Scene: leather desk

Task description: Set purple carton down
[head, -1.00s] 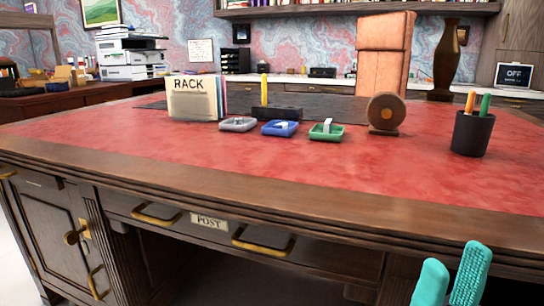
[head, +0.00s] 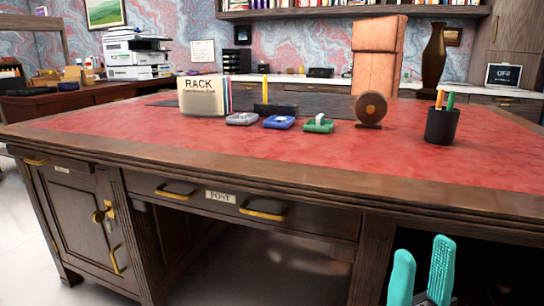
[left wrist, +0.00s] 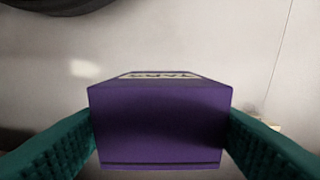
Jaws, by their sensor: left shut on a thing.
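The purple carton (left wrist: 160,125) fills the middle of the left wrist view, with a pale label bearing dark letters on its top edge. My left gripper (left wrist: 160,138) is shut on it, one teal finger pressed to each side. Behind the carton is a pale, plain surface. The carton and my left gripper do not show in the head view. My right gripper (head: 421,275) is at the bottom right of the head view, in front of the desk, its teal fingers apart with nothing seen between them.
The desk (head: 300,205) has a red leather top. The front of the red top is clear.

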